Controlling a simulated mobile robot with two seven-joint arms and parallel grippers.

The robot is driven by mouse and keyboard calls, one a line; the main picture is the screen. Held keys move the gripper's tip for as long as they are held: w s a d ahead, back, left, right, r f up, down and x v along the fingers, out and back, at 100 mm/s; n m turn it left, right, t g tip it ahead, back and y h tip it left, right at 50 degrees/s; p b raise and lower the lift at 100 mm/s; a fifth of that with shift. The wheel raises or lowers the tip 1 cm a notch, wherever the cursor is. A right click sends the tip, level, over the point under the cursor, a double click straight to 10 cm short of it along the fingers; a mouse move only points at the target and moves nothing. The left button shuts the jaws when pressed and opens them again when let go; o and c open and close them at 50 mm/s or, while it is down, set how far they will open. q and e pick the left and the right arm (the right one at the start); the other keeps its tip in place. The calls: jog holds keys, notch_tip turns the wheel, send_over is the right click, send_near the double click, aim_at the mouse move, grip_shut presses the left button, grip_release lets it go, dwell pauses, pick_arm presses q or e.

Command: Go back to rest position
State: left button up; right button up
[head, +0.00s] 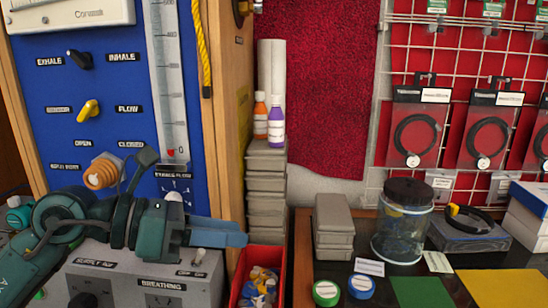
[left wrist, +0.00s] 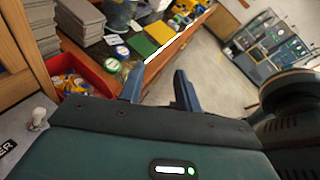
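My left arm comes in from the lower left in the head view. Its gripper (head: 235,234) is in front of the blue panel (head: 100,20), above the grey control box (head: 135,275) marked "BREATHING", and points right. In the left wrist view the gripper's two blue fingers (left wrist: 158,92) stand apart with nothing between them, so it is open and empty. A black knob (head: 80,60) and a yellow knob (head: 88,111) are on the panel, clear of the gripper. My right gripper is in neither view.
A red bin (head: 240,295) with small parts is below and right of the left gripper. Stacked grey boxes (head: 267,190) carry two bottles. A jar (head: 402,222), tape rolls (head: 326,292) and a green mat (head: 420,291) lie on the bench. The wrist view shows open floor (left wrist: 215,80).

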pick_arm(q)
jog(key=a+f+n+t+y+p, duration=0.15)
jog(key=f+n+t, duration=0.4)
jog(key=n, duration=0.65)
jog(key=w+a+f+n+t+y, duration=0.15)
jog(key=f+n+t, duration=0.35)
jog(key=n, duration=0.6)
jog(key=a+f+n+t+y+p, duration=0.15)
jog(key=f+n+t+y, duration=0.35)
jog(key=n, duration=0.7)
jog(key=s+a+f+n+g+y, duration=0.1)
jog(key=s+f+n+g, duration=0.3)
jog(key=s+f, duration=0.3)
jog(key=s+a+f+n+g+y, duration=0.1)
jog(key=s+f+n+g, duration=0.4)
jog(key=f, duration=0.9)
jog(key=shift+s+a+f+y+p, duration=0.3)
jog(key=shift+s+p, duration=0.1)
jog(key=shift+s, duration=0.6)
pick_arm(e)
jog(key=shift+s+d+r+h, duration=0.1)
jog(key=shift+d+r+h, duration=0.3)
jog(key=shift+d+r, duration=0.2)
pick_arm(q)
jog(key=shift+r, duration=0.1)
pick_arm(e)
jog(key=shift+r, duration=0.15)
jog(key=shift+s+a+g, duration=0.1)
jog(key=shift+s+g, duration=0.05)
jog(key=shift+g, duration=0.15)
